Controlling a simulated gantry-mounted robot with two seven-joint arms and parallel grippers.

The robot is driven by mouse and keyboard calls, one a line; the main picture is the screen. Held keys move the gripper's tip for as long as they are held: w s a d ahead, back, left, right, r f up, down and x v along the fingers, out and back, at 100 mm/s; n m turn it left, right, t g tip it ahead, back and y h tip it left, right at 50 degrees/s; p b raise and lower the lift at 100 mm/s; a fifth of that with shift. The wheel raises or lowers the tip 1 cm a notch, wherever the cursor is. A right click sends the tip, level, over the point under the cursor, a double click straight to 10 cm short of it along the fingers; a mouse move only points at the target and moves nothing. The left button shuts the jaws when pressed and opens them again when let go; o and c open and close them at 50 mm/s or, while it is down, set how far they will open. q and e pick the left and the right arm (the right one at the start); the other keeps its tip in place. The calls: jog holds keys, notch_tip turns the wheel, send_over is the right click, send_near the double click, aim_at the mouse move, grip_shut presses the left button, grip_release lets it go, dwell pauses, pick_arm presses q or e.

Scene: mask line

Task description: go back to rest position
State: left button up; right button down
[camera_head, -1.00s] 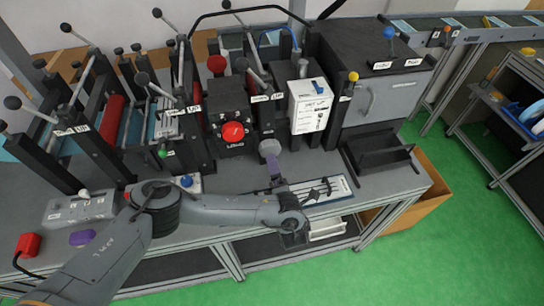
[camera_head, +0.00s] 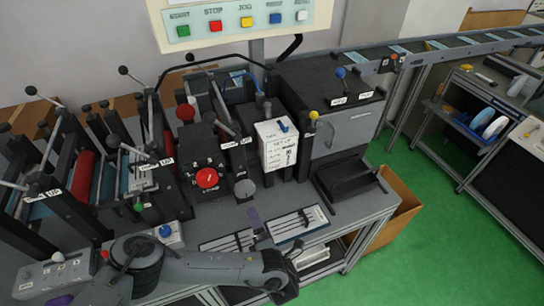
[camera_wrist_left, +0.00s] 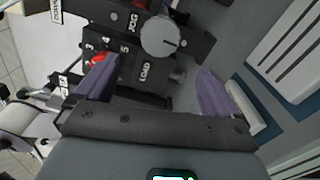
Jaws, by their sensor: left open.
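My left gripper (camera_wrist_left: 155,88) is open, with its two purple fingers apart and nothing between their tips. A black box with a red knob (camera_head: 207,178) stands behind and to the left. My left arm lies along the bench's front edge and hides part of it. My right gripper is not in view.
Rollers and levers crowd the left. Flat trays with dark rods (camera_head: 298,223) lie right of the gripper. A black open bin (camera_head: 346,180) and a cardboard box (camera_head: 398,205) are farther right. A button panel (camera_head: 243,20) stands above. Green floor (camera_head: 440,230) is clear at right.

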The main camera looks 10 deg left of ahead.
pick_arm(q)
jog(key=s+d+f+n+g+h, duration=0.3)
jog(key=s+d+n+g+h, duration=0.15)
jog(key=s+d+n, duration=0.4)
jog(key=s+d+f+n+g+h, duration=0.2)
jog(key=s+d+n+g+h, duration=0.3)
jog(key=s+n, duration=0.6)
jog(key=s+a+r+n+g, duration=0.1)
jog(key=s+a+n, duration=0.3)
jog(key=a+n, duration=0.8)
jog(key=s+a+n+g, duration=0.1)
jog(key=s+a+n, duration=0.4)
jog(key=a+n, duration=0.65)
notch_tip(320, 180, up, 27)
jog(key=p, duration=2.6)
jog(key=shift+w+d+f, duration=0.15)
jog(key=shift+w+d, duration=0.3)
jog(key=shift+h, duration=0.25)
